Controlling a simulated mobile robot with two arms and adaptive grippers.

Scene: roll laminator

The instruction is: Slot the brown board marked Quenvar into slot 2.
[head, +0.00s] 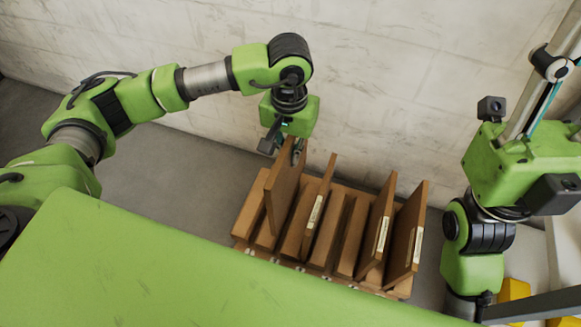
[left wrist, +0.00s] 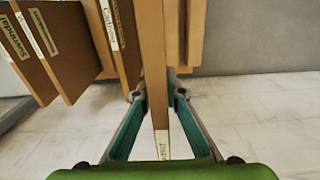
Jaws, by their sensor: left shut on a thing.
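My left gripper (head: 297,152) is shut on the top of a brown board (head: 283,188) at the left part of the wooden rack (head: 247,215). In the left wrist view the same board (left wrist: 153,60) stands between the two fingers (left wrist: 161,97). Its end label is too small to read, so I cannot tell whether it is marked Quenvar. The board leans slightly and its lower end reaches the rack; I cannot tell how deep it sits. Small white marks along the rack's front edge are not legible. My right gripper is out of view.
Three other labelled boards stand tilted in the rack: one in the middle (head: 319,205) and two at the right (head: 379,228) (head: 408,238). Empty grooves lie between them. A pale block wall (head: 390,80) is close behind the rack. Yellow objects (head: 515,290) show at lower right.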

